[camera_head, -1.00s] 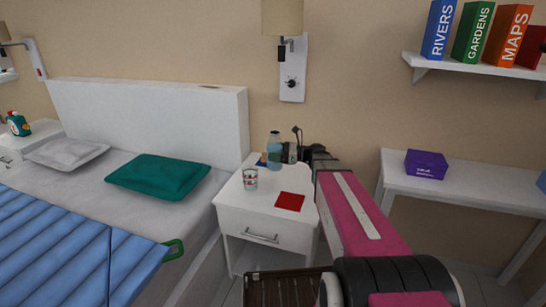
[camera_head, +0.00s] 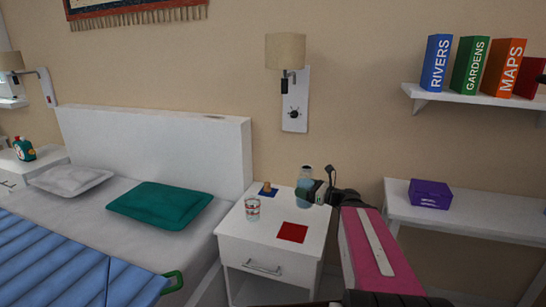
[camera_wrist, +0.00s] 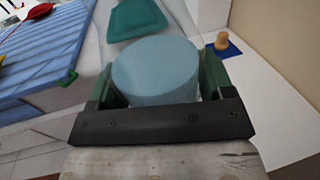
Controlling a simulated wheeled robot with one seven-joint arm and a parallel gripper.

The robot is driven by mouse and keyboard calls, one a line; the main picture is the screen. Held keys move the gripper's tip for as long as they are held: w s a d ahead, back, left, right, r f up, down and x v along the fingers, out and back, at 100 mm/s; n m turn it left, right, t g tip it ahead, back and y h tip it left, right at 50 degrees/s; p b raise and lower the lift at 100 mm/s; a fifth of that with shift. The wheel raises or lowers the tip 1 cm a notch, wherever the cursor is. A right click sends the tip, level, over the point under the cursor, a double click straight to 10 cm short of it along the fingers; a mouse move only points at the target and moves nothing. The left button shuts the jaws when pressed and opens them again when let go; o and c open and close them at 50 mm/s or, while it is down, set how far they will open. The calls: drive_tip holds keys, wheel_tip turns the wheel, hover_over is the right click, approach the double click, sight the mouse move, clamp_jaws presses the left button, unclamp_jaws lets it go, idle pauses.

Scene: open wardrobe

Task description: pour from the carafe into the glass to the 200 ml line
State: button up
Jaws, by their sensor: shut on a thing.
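The carafe (camera_head: 305,175), clear with bluish water, is upright near the back right of the white nightstand (camera_head: 262,248). My gripper (camera_head: 320,192) is shut around it from the right. The wrist view shows the carafe's blue round body (camera_wrist: 155,72) between my green finger pads (camera_wrist: 158,88). I cannot tell whether its base is clear of the nightstand top. The glass (camera_head: 253,210), clear with red marks on its side, stands upright on the nightstand, left of the carafe and apart from it. Its fill level is too small to read.
A cork stopper (camera_head: 267,186) sits on a blue coaster (camera_head: 266,193) behind the glass. A red square (camera_head: 292,232) lies flat at the front right. A wall lamp (camera_head: 286,50) hangs above. The bed is left; a shelf with a purple box (camera_head: 429,194) is right.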

drive_tip(key=w+a+r+n+g+y, duration=0.1)
drive_tip(key=w+a+g, duration=0.1)
drive_tip(key=a, duration=0.4)
drive_tip(key=w+a+n+g+y, duration=0.1)
drive_tip(key=w+a+n+g, duration=0.1)
drive_tip(key=w+a, duration=0.3)
drive_tip(key=w+a+r+n+g+y, duration=0.1)
drive_tip(key=w+a+n+g, duration=0.1)
drive_tip(key=a, duration=0.6)
drive_tip(key=shift+w+a+r+g, duration=0.35)
drive_tip(key=shift+w+g, duration=0.25)
drive_tip(key=shift+w, duration=0.25)
drive_tip(key=w+d+f+n+t+h, duration=0.1)
drive_tip(key=w+d+f+n+h, duration=0.1)
drive_tip(key=w+f+n, duration=0.4)
drive_tip(key=n, duration=0.4)
drive_tip(key=shift+w+d+f+h, duration=0.2)
drive_tip(key=shift+d+f+h, duration=0.1)
drive_tip(key=shift+d+f, duration=0.05)
